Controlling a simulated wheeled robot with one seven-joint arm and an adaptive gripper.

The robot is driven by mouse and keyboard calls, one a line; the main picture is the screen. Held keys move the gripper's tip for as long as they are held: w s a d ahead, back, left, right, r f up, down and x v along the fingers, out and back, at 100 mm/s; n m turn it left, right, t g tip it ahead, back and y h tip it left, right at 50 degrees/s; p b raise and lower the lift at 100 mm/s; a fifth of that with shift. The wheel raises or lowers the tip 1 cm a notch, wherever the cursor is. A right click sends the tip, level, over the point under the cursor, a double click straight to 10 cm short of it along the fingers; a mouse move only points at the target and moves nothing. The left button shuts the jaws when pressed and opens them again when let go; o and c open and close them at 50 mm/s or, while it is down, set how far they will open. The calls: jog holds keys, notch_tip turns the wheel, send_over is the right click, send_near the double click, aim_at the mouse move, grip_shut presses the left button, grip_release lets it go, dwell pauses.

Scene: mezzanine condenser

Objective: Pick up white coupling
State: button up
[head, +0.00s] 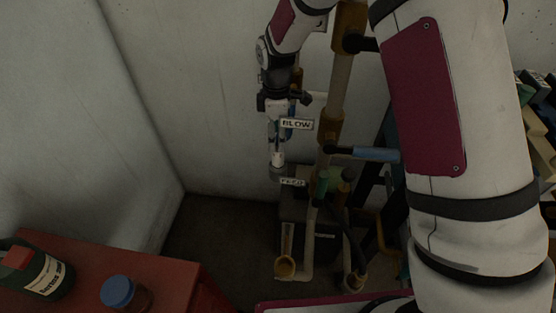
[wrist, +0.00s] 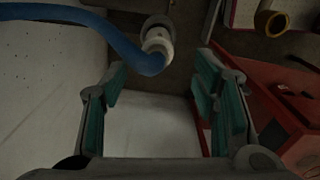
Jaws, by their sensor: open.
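The white coupling (wrist: 158,40) is a pale ring-shaped fitting at the end of a blue hose (wrist: 95,22) in the wrist view. It lies beyond my fingertips, near the top middle of that view. My gripper (wrist: 162,72) is open, with teal pads apart and nothing between them. In the head view my gripper (head: 276,132) points down near the back wall, beside the BLOW label. A small white fitting (head: 277,158) shows just below it, apparently the coupling. The fingers partly hide the hose there.
A vertical pipe (head: 340,85) with brass fittings and a blue-handled valve (head: 365,153) stands right of my gripper. A FEED label (head: 292,182) sits below. A red cabinet (head: 180,275) at lower left carries a bottle (head: 38,275) and a blue-capped jar (head: 118,292).

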aim_at(278, 153)
jog(key=shift+w+d+f+p, duration=0.1)
jog(key=shift+f+p, duration=0.2)
jog(key=shift+f, duration=1.85)
jog(key=shift+w+d+f+p, duration=0.1)
jog(key=shift+f+p, duration=0.2)
jog(key=shift+f, duration=1.8)
grip_shut()
jog(key=shift+r, duration=0.2)
